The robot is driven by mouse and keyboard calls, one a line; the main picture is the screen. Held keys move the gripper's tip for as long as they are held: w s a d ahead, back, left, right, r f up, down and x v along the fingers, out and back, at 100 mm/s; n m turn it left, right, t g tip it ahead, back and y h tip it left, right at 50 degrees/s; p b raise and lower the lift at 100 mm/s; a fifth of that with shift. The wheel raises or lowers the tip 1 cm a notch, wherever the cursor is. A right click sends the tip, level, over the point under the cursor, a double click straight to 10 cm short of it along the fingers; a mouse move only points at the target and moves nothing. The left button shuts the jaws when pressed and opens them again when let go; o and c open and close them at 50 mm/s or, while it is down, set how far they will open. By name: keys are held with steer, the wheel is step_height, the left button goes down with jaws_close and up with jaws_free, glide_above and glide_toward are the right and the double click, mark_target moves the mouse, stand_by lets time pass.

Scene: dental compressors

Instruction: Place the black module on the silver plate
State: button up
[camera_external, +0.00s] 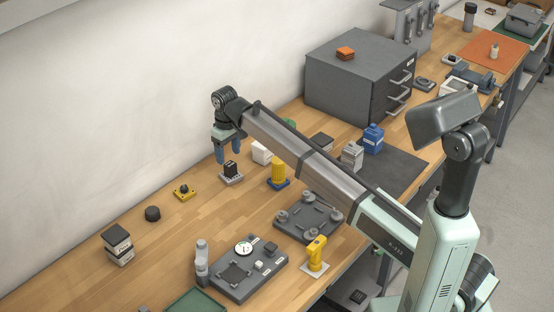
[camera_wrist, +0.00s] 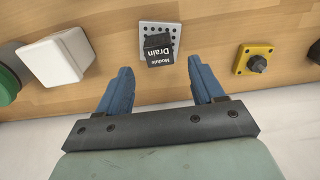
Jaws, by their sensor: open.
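A black module (camera_wrist: 159,52) with a white "Module Drain" label rests on a perforated silver plate (camera_wrist: 172,29) in the wrist view. In the external view, the black module (camera_external: 231,169) stands upright on the silver plate (camera_external: 231,179), near the wall side of the bench. My gripper (camera_external: 228,152) is open and empty, just above and behind the module. In the wrist view, the blue fingers of my gripper (camera_wrist: 160,66) are spread on either side of the module's near end, with gaps between. Part of the plate is hidden under the module.
A yellow base with a black knob (camera_external: 184,191) and a white block (camera_external: 262,153) flank the plate. A yellow part on a blue base (camera_external: 278,172) stands to the right. A black-topped box (camera_external: 118,247) stands front left. Bench space in front of the plate is clear.

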mark_target(229, 163)
step_height(229, 163, up, 6)
steer(key=shift+r, duration=0.2)
stand_by(0.5)
